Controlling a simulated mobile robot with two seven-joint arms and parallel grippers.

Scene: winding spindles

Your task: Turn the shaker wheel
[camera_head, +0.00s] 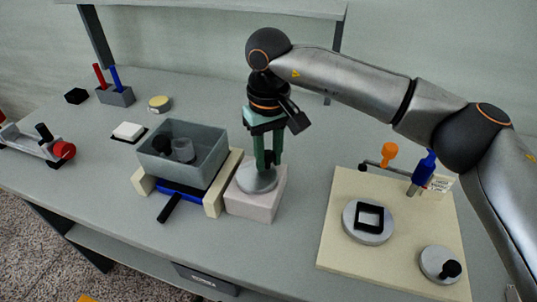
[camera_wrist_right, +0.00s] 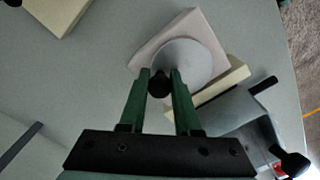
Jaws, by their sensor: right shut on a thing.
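The shaker wheel is a grey disc (camera_head: 254,183) lying on a pale pinkish block (camera_head: 252,205) at the right side of the shaker. It also shows in the right wrist view (camera_wrist_right: 188,60). A black knob (camera_wrist_right: 159,84) stands near the disc's edge. My right gripper (camera_head: 267,166) points down over the disc, with its green fingers on either side of the knob and shut on it. The shaker's grey open tray (camera_head: 215,178) holds a black piece and a grey cup, and sits on cream rails with a blue part below. My left gripper is out of view.
A cream board (camera_head: 342,215) at the right carries a grey disc with a black square frame, a small knobbed disc and orange and blue handled pieces. A black handle (camera_head: 169,207) juts out before the shaker. A red-ended spindle device (camera_head: 35,146) stands far left.

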